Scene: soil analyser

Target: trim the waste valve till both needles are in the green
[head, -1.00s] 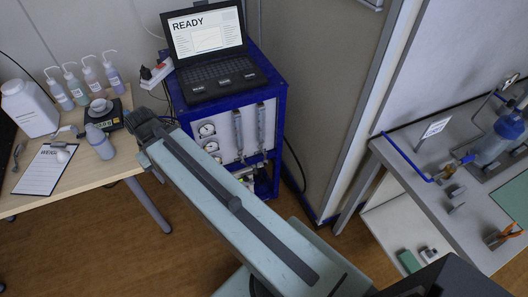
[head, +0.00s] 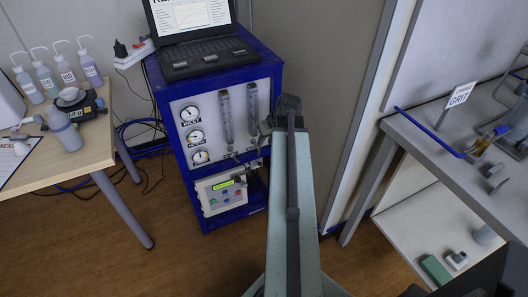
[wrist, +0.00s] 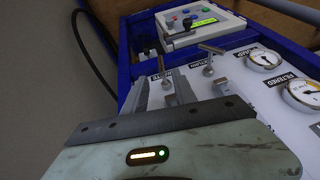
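The analyser's white panel (head: 213,137) carries several round gauges, including an upper one (head: 190,113) and a lower one (head: 200,157); their needles are too small to read. In the wrist view, two gauges (wrist: 264,60) (wrist: 302,93) show at the right, one labelled FILTERED. A small valve with a bar handle (wrist: 161,58) stands out from the panel, its label partly hidden, and another T-handled valve (wrist: 209,62) is to its right. My gripper (wrist: 160,90) has its fingers apart, close to the left valve. It holds nothing that I can see. In the head view, my arm covers the panel's right side.
A laptop (head: 195,55) lies on the blue cabinet (head: 175,150). A control box (head: 221,190) with a lit display sits below the panel. A table with bottles (head: 66,130) is at the left. A bench (head: 425,135) with a GRIT sign (head: 459,94) is at the right.

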